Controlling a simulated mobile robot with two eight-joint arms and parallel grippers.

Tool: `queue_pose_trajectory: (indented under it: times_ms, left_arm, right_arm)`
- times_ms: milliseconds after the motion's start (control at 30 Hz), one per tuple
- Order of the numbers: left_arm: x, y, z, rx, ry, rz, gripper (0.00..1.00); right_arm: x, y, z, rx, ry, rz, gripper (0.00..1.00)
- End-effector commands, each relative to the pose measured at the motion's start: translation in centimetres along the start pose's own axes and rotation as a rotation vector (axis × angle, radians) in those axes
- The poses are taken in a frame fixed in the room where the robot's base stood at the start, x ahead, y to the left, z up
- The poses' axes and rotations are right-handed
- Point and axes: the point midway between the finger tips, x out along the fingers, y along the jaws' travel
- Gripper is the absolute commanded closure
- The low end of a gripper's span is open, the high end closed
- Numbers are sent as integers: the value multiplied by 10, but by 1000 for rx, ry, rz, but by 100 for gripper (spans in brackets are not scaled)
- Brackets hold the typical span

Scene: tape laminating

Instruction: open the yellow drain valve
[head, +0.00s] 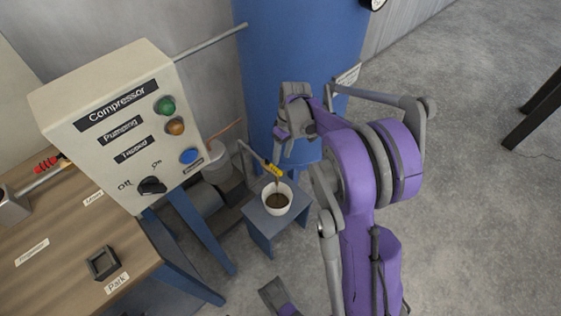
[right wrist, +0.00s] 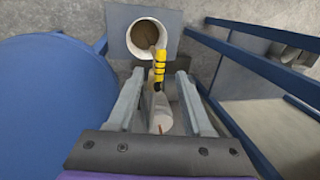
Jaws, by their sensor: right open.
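The yellow drain valve (head: 272,168) sits at the end of a thin grey pipe low beside the blue tank, above a white cup. In the right wrist view its yellow handle with black bands (right wrist: 160,68) stands between my right fingertips. My right gripper (head: 284,143) reaches down from above, just over the valve in the head view. In the right wrist view the right gripper (right wrist: 160,74) is open, one finger on each side of the handle, with gaps visible on both sides. I do not make out my left gripper.
The white cup (head: 290,192) with dark contents stands on a small blue-grey stand (head: 259,230). The blue tank (head: 297,45) rises close behind my right gripper. The compressor control box (head: 100,105) and wooden table (head: 75,262) are at left. Grey floor is open at right.

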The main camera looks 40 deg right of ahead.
Motion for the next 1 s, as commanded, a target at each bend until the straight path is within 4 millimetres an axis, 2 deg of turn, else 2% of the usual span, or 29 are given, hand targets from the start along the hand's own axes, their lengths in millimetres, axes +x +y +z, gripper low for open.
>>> queue_pose_trajectory:
  times_ms: [33, 100, 300, 1000]
  left_arm:
    - [-4, 0, -2, 0, 1, 0, 50]
    - [-7, 0, -3, 0, 2, 0, 50]
    - [-10, 0, -4, 0, 4, 0, 50]
    - [-10, 0, -4, 0, 4, 0, 50]
  right_arm:
    - [-13, 0, 0, 1, 1, 0, 49]
    - [-25, 0, 0, 1, 1, 0, 49]
    - [-47, 0, 0, 1, 1, 1, 49]
    - [-50, 0, 0, 0, 0, 1, 49]
